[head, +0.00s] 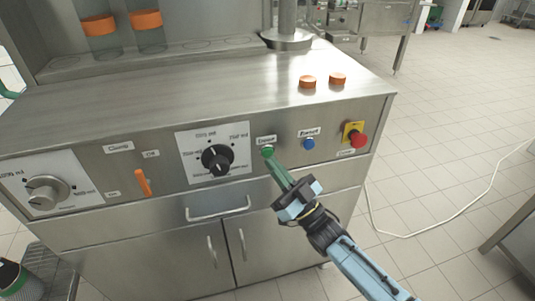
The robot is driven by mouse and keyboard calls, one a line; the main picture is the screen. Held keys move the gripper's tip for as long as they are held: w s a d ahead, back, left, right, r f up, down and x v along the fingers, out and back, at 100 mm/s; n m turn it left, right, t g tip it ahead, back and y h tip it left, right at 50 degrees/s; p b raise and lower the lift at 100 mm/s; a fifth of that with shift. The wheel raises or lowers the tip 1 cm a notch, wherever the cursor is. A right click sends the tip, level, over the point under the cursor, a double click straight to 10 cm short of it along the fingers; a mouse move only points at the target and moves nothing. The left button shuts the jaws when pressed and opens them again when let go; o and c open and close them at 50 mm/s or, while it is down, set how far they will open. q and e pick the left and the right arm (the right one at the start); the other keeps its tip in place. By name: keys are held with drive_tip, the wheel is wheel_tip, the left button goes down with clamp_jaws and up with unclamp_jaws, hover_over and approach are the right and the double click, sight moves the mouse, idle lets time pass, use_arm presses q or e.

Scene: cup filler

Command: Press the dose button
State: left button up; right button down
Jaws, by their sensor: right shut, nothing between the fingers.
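A round green button (267,149) sits on the steel front panel (286,165) under a small white label that is too small to read surely. A blue button (309,144) sits to its right under another label. I cannot read which one is marked dose. My right gripper (273,160) is shut and empty, its green fingers pointing up and left at the green button. The fingertips are at the button's lower edge in the picture; I cannot tell whether they touch it. My left gripper is not in view.
A red emergency button on a yellow plate (354,128) is at the panel's right end. A black dial (217,160), an orange lever (143,182) and a grey knob (47,192) lie to the left. Two orange caps (308,82) are on top. A drawer handle (217,209) is below.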

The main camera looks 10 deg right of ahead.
drive_tip(key=shift+w, duration=0.2)
drive_tip(key=shift+w, duration=0.3)
drive_tip(key=shift+w+b, duration=0.25)
drive_tip(key=shift+b, duration=0.15)
idle(0.5)
drive_tip(key=shift+s, duration=0.15)
drive_tip(key=shift+s+p, duration=0.5)
drive_tip(key=shift+s, duration=0.05)
drive_tip(key=shift+s, duration=0.15)
